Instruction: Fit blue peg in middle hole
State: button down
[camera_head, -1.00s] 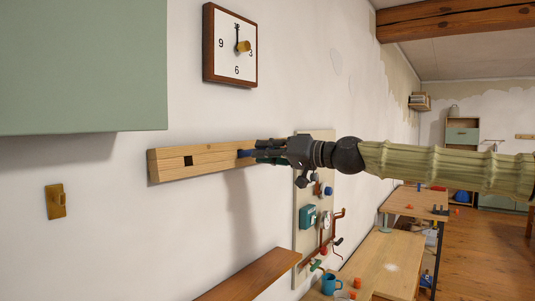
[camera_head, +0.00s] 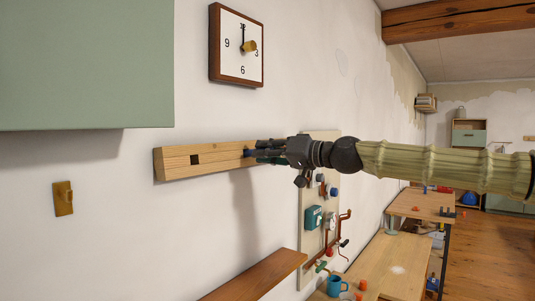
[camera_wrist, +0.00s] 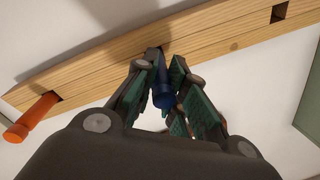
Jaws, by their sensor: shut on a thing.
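The wooden rail (camera_head: 222,155) is fixed level on the white wall, and it crosses the top of the wrist view (camera_wrist: 100,60). My gripper (camera_wrist: 163,72) is shut on the blue peg (camera_wrist: 164,92), with one finger on each side. The peg's far end is at the rail's face, at the middle hole; I cannot tell how deep it reaches. In the head view the blue peg (camera_head: 249,153) shows only as a short piece at my gripper (camera_head: 262,151). An empty square hole (camera_head: 194,160) is near the rail's left end. An orange peg (camera_wrist: 32,118) sticks out at the other end.
A green cabinet (camera_head: 80,65) hangs above left and a clock (camera_head: 238,45) above the rail. A brown shelf (camera_head: 255,277) is below. A board with fittings (camera_head: 311,228) is on the wall behind my gripper. The wall just below the rail is clear.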

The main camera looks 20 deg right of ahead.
jog(key=shift+w+a, duration=0.25)
jog(key=shift+w, duration=0.15)
jog(key=c, duration=1.5)
grip_release()
jog(key=v, duration=1.2)
jog(key=shift+f, duration=0.1)
